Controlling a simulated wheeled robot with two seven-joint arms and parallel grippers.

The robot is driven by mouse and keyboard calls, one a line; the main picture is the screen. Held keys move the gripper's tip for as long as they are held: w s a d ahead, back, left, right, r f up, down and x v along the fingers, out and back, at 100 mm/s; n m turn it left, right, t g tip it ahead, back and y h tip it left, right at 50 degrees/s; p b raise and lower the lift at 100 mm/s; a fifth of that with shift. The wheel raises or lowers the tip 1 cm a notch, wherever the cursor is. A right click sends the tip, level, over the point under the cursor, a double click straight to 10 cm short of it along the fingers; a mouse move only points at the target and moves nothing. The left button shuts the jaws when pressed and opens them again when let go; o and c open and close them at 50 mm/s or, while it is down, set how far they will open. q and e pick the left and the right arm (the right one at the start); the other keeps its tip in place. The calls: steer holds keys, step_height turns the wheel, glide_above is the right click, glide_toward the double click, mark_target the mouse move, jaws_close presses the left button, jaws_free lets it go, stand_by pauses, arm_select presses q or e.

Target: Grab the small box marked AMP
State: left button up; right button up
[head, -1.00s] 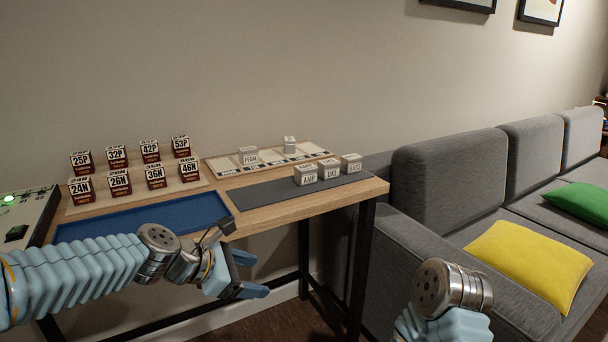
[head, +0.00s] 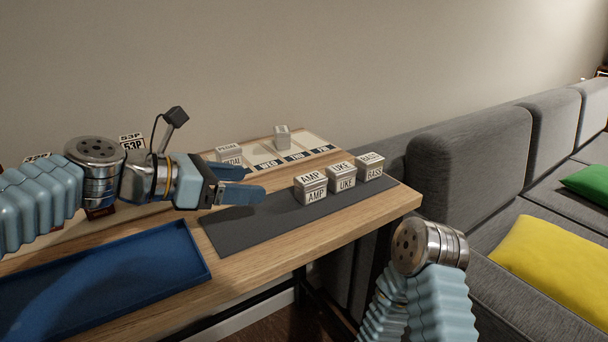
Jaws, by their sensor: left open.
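The small white box marked AMP (head: 311,187) stands on the dark grey mat (head: 235,237), leftmost in a row of three. The box marked LIKE (head: 341,177) is close on its right, and the box marked BASS (head: 370,167) is at the right end. My left gripper (head: 254,184) is open and empty, its fingers pointing right toward the AMP box, with a gap between them. It hangs over the mat's left part. For my right arm, only a wrist part shows at the lower right; its gripper is not visible.
A blue tray (head: 100,285) lies on the wooden table at the left front. Behind the mat is a weekday board (head: 318,148) with a PEDAL box (head: 229,155) and another small box (head: 282,137). A grey sofa (head: 470,160) stands right of the table.

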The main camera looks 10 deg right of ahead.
mark_target(298, 187)
arm_select(q)
steer(key=x, duration=1.3)
steer(key=shift+w+d+f, duration=0.1)
steer(key=shift+d+f, duration=0.05)
steer(key=shift+d, duration=0.15)
steer(key=c, duration=1.1)
